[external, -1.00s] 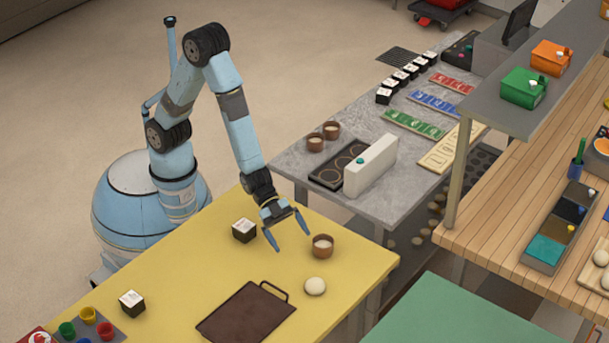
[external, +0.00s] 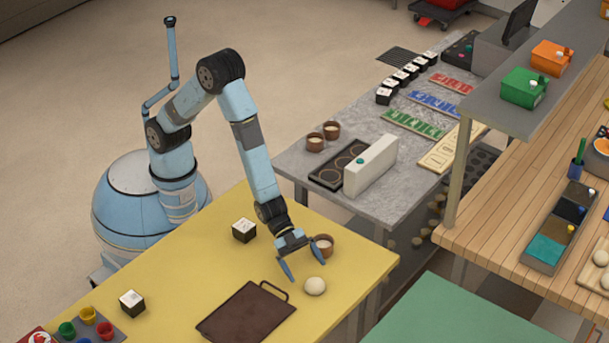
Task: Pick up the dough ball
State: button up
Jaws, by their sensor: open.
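The dough ball (external: 315,286) is a pale, round lump resting on the yellow table (external: 190,272), right of the brown board. My gripper (external: 305,272) is open and empty, pointing down just behind and above the dough ball. One blue finger is to the left of the ball and the other is behind it to the right. The fingers appear apart from the ball, but the exact gap is hard to tell. The ball is fully visible.
A brown cup (external: 325,244) stands close behind my gripper, partly hidden by it. A dark brown board (external: 247,314) with a handle lies left of the ball. Black-and-white cubes (external: 244,230) (external: 132,303) stand further left. The table's right edge is near.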

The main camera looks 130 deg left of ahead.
aim_at(311, 278)
jog(key=shift+x, duration=2.3)
jog(key=shift+c, duration=0.3)
jog(key=c, duration=1.1)
